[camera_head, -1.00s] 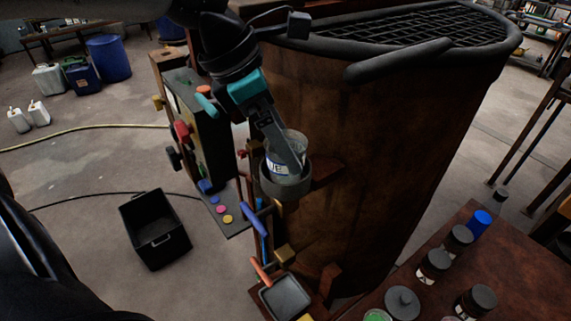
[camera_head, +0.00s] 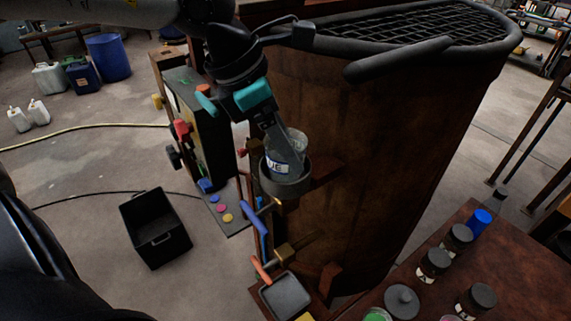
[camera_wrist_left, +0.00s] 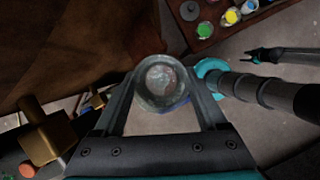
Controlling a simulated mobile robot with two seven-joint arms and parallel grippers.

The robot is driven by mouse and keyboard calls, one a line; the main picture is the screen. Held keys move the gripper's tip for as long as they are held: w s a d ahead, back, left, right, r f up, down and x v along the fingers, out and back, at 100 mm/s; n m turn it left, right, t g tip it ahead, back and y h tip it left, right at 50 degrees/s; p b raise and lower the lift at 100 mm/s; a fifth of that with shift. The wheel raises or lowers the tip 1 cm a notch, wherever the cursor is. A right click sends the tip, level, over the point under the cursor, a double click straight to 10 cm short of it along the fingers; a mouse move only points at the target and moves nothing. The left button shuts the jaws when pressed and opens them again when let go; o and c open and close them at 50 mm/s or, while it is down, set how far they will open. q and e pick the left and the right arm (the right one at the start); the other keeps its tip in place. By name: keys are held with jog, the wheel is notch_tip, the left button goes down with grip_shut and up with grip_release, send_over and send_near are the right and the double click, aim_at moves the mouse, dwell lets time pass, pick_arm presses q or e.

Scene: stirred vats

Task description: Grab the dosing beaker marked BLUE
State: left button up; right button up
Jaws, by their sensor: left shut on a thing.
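The dosing beaker (camera_head: 283,155) is clear glass with a white and blue label; only letters like "UE" can be read. It sits in a dark round holder (camera_head: 285,184) on the side of the rusty vat (camera_head: 370,180). My left gripper (camera_head: 287,150) comes down from above and is shut on the beaker, one finger showing along its wall. In the left wrist view the beaker (camera_wrist_left: 162,83) is seen from above between both fingers. No right gripper shows in the head view.
A control box (camera_head: 197,120) with coloured knobs stands left of the holder. Handles and brass fittings (camera_head: 284,253) lie below it. A table (camera_head: 515,270) with several jars is at lower right. A black crate (camera_head: 155,228) stands on the floor.

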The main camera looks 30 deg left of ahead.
pick_arm(q)
grip_shut()
jog(key=shift+r, duration=0.15)
